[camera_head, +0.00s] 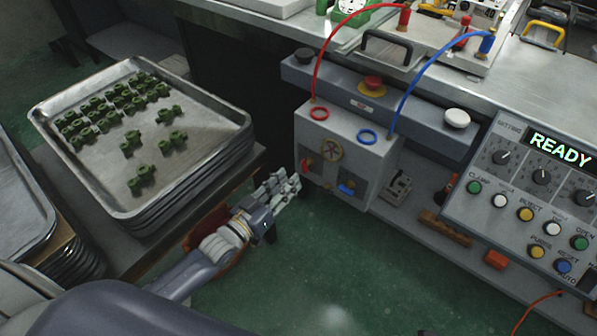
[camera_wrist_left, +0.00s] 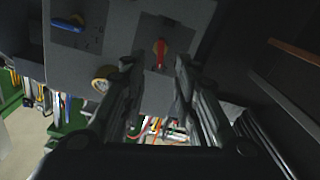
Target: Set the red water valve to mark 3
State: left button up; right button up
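The red water valve (camera_head: 307,165) is a small red lever low on the left of the front face of a grey box (camera_head: 352,150). In the left wrist view the red lever (camera_wrist_left: 160,50) lies ahead of the gap between my fingers. My left gripper (camera_head: 294,182) is just in front of the box, at the valve's lower left. Its fingers are apart in the left wrist view, with nothing between them, and they do not visibly touch the lever. The marks around the valve are too small to read. My right gripper is not in view.
A blue valve (camera_head: 347,188) and a round yellowish handwheel (camera_head: 331,149) share the box face. Red and blue hoses rise from the box top. A metal tray (camera_head: 190,185) of green parts stands left. A control panel (camera_head: 490,215) reading READY is right.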

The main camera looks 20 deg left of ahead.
aim_at(306, 165)
pick_arm(q)
jog(key=x, duration=0.5)
jog(key=shift+w+d+b, duration=0.1)
jog(key=shift+w+b, duration=0.25)
jog(key=shift+b, duration=0.05)
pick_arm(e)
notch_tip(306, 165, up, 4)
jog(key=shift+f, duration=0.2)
pick_arm(q)
grip_shut()
